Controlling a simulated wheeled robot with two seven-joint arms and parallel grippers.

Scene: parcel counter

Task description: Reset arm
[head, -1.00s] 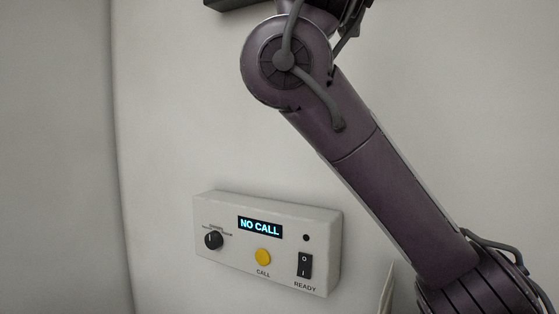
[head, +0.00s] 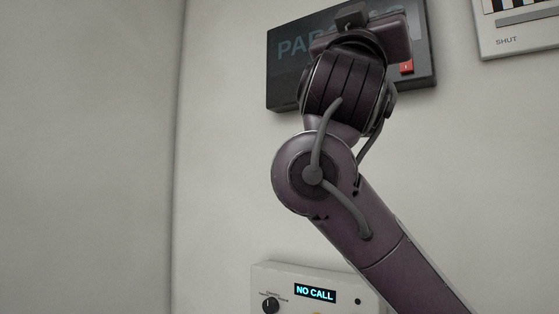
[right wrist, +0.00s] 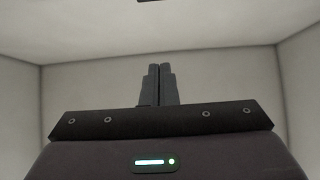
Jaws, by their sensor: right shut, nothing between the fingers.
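My right arm rises across the head view from the lower right, its wrist (head: 345,85) in front of a dark sign. The fingers of my right gripper are hidden in the head view. In the right wrist view my right gripper (right wrist: 158,72) is shut, its two fingers together with nothing between them. Only pale walls and ceiling show around the fingertips there. My left gripper is in neither view.
The dark sign (head: 287,80), lettered "PA…", hangs on the pale wall with a small red patch at its right. Below is a white call box (head: 262,284) reading "NO CALL", partly cut off. A white panel (head: 515,42) marked "SHUT" is at upper right.

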